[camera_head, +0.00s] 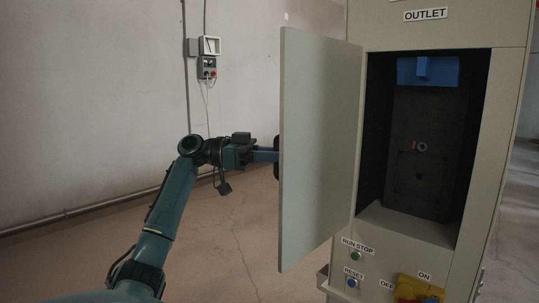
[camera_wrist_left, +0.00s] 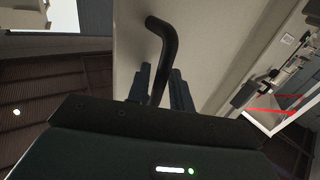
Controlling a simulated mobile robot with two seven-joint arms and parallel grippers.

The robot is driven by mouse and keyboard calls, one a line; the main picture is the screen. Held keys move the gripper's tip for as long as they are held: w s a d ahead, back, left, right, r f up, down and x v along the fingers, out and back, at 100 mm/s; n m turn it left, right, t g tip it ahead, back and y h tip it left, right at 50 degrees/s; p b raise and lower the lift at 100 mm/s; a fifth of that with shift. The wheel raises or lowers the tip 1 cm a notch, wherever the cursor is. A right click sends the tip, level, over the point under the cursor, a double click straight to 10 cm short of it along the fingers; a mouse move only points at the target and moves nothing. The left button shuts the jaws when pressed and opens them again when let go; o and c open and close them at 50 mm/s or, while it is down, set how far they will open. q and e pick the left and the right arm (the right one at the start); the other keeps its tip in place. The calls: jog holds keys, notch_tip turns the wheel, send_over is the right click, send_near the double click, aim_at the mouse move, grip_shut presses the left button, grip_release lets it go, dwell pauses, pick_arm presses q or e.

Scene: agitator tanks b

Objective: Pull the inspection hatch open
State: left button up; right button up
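The inspection hatch (camera_head: 318,150) is a grey-beige door on the left side of the cabinet, and it stands swung wide open in the head view. Its panel (camera_wrist_left: 205,45) also fills the upper middle of the left wrist view. A black curved handle (camera_wrist_left: 167,40) sticks out from the panel. My left gripper (camera_wrist_left: 162,82) has a finger on each side of the handle's lower leg and looks shut on it. In the head view my left gripper (camera_head: 265,156) reaches the far side of the hatch, whose edge hides the fingertips. My right gripper is not in view.
The cabinet opening (camera_head: 421,150) is dark, with a blue part (camera_head: 428,71) at its top. An OUTLET label (camera_head: 425,14) is above. Below are a green button (camera_head: 355,256), a blue button (camera_head: 351,283) and a yellow switch (camera_head: 418,290). A wall control box (camera_head: 207,67) hangs behind my arm.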

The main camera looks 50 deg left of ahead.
pick_arm(q)
jog(key=b+v, duration=0.2)
jog(key=v, duration=1.1)
